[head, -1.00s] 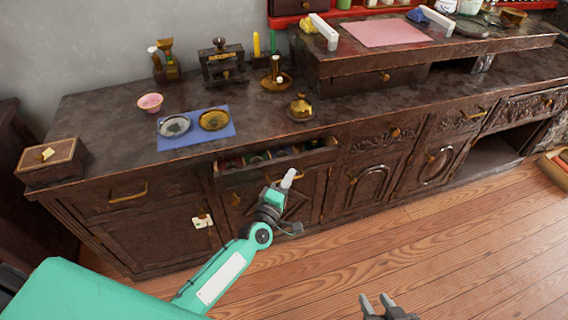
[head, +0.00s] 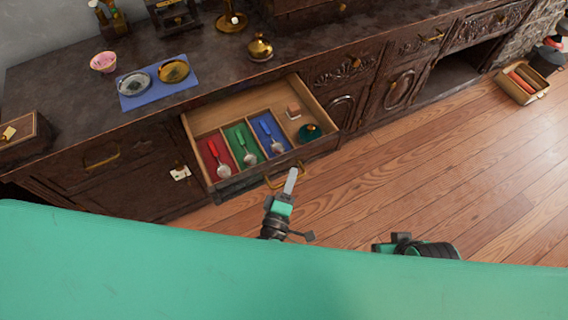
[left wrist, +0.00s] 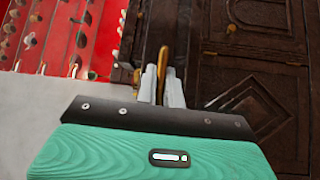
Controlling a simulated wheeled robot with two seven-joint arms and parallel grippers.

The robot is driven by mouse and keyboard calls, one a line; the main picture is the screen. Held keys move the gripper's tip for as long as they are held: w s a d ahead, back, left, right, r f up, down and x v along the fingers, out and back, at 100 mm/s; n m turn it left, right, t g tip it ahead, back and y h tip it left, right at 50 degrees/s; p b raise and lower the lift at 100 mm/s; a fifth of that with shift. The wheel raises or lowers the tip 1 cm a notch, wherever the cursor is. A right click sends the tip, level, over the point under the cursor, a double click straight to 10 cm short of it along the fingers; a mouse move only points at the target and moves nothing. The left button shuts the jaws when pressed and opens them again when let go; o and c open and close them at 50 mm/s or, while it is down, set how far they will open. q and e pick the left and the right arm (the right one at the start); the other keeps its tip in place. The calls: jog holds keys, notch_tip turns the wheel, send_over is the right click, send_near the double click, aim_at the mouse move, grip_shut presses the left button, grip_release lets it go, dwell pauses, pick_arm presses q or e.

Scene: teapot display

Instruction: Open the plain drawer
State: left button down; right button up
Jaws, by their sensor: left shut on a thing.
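A dark wood drawer (head: 235,182) in the cabinet's front stands pulled far out. Its brass handle (head: 284,177) is at the front and also shows in the left wrist view (left wrist: 164,57). My left gripper (head: 291,181) is at this handle. In the left wrist view its pale fingers (left wrist: 161,84) are closed around the brass bar. Inside the drawer are red, green and blue compartments with spoons, a teal and gold lid (head: 310,132) and a small brown and white block (head: 293,111). My right gripper (head: 415,248) shows only in part, and its fingers are not clear.
The counter holds a blue mat (head: 157,99) with two round dishes, a pink bowl (head: 103,62), a brass pot (head: 260,48) and a wooden box (head: 22,136). A white tag (head: 180,173) hangs at the door below. The floor to the right is clear up to a crate (head: 521,84).

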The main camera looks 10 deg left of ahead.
pick_arm(q)
jog(key=shift+s+d, duration=0.25)
jog(key=shift+s, duration=0.15)
jog(key=c, duration=1.5)
grip_release()
jog(key=shift+v, duration=6.95)
